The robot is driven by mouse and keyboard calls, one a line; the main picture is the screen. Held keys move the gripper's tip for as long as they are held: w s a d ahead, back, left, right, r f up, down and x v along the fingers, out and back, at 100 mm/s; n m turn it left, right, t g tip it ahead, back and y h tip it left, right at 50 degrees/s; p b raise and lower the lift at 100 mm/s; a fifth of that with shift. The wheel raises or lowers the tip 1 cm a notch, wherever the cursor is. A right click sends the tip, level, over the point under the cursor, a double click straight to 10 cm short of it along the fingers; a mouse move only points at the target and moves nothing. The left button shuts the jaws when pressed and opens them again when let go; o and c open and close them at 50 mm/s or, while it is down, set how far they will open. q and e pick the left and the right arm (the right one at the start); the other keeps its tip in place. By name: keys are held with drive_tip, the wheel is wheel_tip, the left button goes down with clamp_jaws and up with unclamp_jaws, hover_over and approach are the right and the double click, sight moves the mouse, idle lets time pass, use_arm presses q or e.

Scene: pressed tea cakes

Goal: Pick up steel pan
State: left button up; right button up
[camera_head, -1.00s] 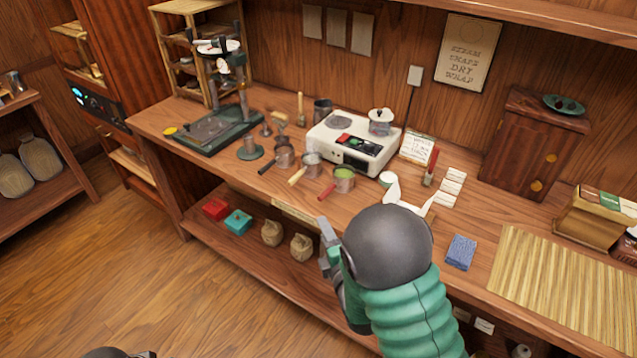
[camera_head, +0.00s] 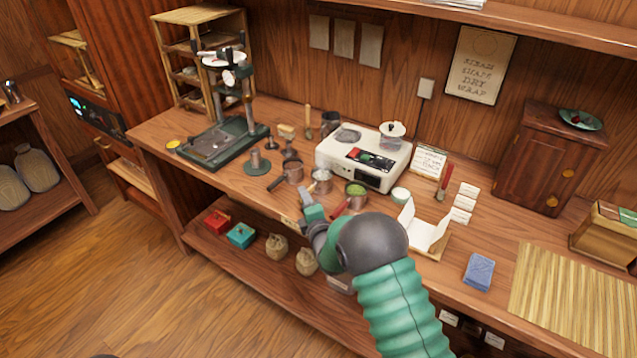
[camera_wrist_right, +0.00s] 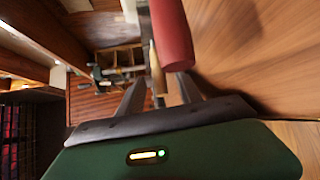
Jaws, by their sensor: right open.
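Three small metal pans stand in a row on the bench in the head view: a dark-handled one (camera_head: 294,171), a cream-handled one (camera_head: 322,182) and a red-handled one (camera_head: 357,190) with green contents. I cannot tell which one is meant by the steel pan. My right gripper (camera_head: 306,196) is at the bench's front edge, close to the pan handles; its fingers are mostly hidden. In the right wrist view its fingers (camera_wrist_right: 160,79) are open, with a red handle (camera_wrist_right: 172,35) close ahead and a cream handle (camera_wrist_right: 155,72) between the fingers' lines.
A white scale (camera_head: 374,177) stands behind the pans, and a green-based press (camera_head: 225,140) stands left. A folded white paper (camera_head: 424,233) lies right of the pans. The shelf below holds a red box (camera_head: 217,221), a teal box (camera_head: 241,235) and pouches.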

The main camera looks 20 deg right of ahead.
drive_tip(key=shift+d, duration=0.15)
drive_tip(key=shift+c, duration=0.4)
drive_tip(key=shift+d, duration=0.2)
drive_tip(key=c, duration=0.5)
drive_tip(key=shift+s, duration=0.1)
clamp_jaws()
drive_tip(key=shift+a, duration=0.1)
